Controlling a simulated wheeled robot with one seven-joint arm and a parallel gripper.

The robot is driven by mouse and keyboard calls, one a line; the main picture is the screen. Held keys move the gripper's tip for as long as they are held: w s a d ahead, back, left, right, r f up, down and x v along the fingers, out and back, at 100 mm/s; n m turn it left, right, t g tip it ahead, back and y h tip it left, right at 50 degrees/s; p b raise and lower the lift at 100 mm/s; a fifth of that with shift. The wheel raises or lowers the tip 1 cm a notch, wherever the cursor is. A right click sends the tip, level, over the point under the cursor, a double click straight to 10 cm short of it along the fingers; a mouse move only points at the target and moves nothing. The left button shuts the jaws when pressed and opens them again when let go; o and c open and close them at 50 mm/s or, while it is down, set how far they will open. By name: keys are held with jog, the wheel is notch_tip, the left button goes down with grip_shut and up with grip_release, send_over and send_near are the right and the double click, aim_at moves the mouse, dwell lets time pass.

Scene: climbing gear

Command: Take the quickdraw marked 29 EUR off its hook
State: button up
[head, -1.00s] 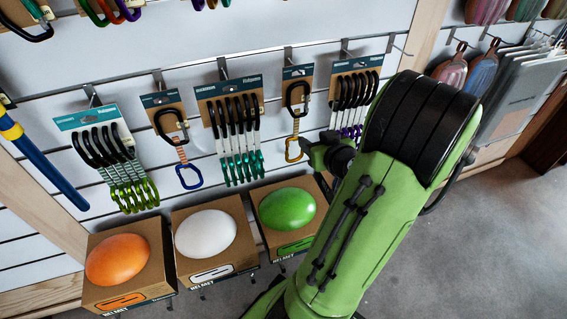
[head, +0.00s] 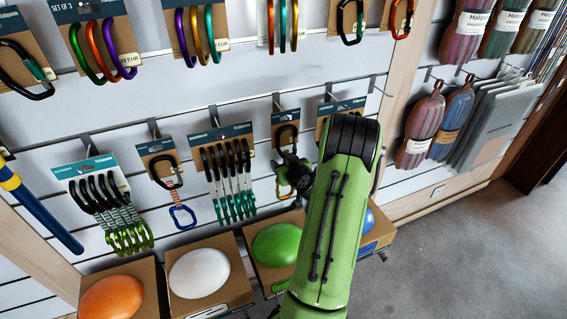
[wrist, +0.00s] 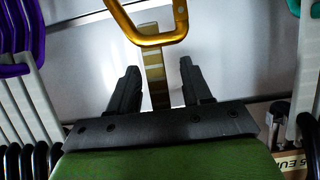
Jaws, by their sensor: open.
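A single quickdraw hangs on a brown card (head: 285,118) from a hook in the middle row, with a black upper carabiner (head: 282,138). My gripper (head: 292,174) is in front of its lower part in the head view. In the wrist view, its gold lower carabiner (wrist: 150,38) is at the top. Its pale striped sling (wrist: 153,75) runs between my two open fingers (wrist: 158,68), with gaps on both sides. Another single quickdraw (head: 170,182) with a blue lower carabiner hangs further left. I cannot read 29 EUR on either card.
Sets of several quickdraws hang on both sides, teal ones (head: 228,178) left and a partly hidden set right. In the wrist view, purple carabiners (wrist: 12,45) hang close on the left. Helmet boxes (head: 215,283) stand below. The floor at right is clear.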

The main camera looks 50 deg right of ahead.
jog(key=shift+c, duration=0.3)
grip_shut()
jog(key=shift+r, duration=0.3)
jog(key=shift+s+b, duration=0.1)
jog(key=shift+b, duration=0.35)
jog(key=shift+s+a+r+b, duration=0.15)
jog(key=shift+s+a+b, duration=0.2)
jog(key=shift+s+b, duration=0.2)
